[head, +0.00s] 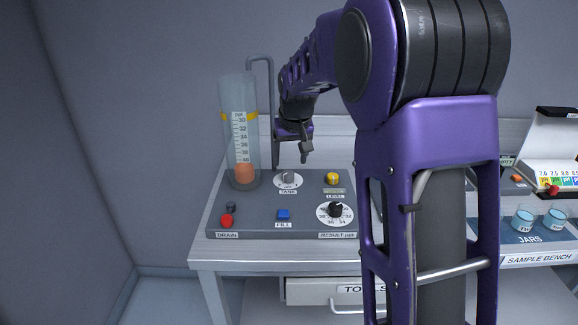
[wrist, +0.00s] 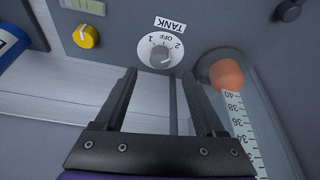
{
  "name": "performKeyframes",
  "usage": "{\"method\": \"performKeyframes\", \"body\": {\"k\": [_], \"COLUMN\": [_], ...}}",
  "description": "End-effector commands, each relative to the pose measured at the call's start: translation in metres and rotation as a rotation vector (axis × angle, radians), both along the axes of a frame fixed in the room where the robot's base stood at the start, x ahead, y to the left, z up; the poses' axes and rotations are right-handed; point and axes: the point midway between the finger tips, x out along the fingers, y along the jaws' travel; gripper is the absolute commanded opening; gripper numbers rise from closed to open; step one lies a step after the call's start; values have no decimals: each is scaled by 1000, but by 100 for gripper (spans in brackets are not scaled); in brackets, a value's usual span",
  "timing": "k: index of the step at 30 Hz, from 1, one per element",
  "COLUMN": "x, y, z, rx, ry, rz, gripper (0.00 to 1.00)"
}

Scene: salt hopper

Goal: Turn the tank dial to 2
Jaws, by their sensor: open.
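The tank dial (head: 288,179) is a small grey knob on a white round plate, above the TANK label on the grey panel. In the wrist view the dial (wrist: 160,55) shows the marks 1, OFF and 2, with the picture turned round. Where its pointer stands I cannot tell for sure. My gripper (head: 306,154) is above the back of the panel, just right of and above the dial in the head view. In the wrist view its two fingers (wrist: 160,74) are apart and empty, and the dial appears just beyond and between the tips, not gripped.
A clear tank (head: 238,130) with an orange float stands left of the dial, with a thin pipe (head: 272,110) behind. The panel also has a yellow knob (head: 333,178), a LEVEL/RESULT dial (head: 336,212), a blue FILL button (head: 284,214) and a red DRAIN button (head: 227,221).

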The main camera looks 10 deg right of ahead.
Motion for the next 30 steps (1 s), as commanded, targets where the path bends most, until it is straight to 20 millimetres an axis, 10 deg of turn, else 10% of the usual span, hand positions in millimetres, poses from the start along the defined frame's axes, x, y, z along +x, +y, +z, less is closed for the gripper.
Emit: {"method": "performKeyframes", "body": {"k": [12, 30], "x": [-36, -42], "y": [1, 0], "z": [88, 106], "rx": [0, -3], "ry": [-2, -6], "rz": [0, 3], "gripper": [72, 72]}}
